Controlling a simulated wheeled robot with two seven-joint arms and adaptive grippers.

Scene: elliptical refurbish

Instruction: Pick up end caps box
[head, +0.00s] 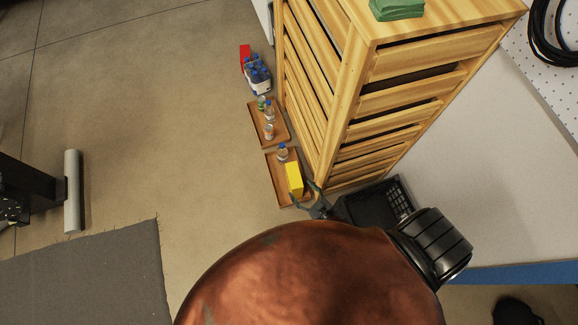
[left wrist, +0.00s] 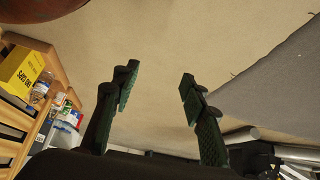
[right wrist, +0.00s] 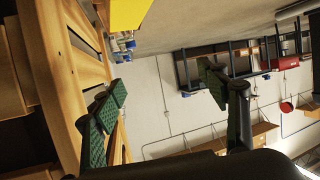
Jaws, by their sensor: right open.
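The end caps box is a yellow box (head: 294,179) standing in the nearer wooden tray, beside the tall wooden drawer cabinet. It shows lettered "END CAPS" at the left edge of the left wrist view (left wrist: 20,72), and its yellow side is cut off at the top of the right wrist view (right wrist: 128,12). My right gripper (head: 316,196) is just right of the box, apart from it; its fingers (right wrist: 163,85) are open with nothing between them. My left gripper (left wrist: 157,90) is open and empty over bare floor, to the side of the box; I cannot make it out in the head view.
The wooden cabinet (head: 345,95) rises close to the right gripper. Bottles (head: 283,152) stand near the box, and a second tray (head: 257,125) holds more. A copper dome (head: 300,280) covers the lower middle. A black crate (head: 365,207) lies right of the gripper.

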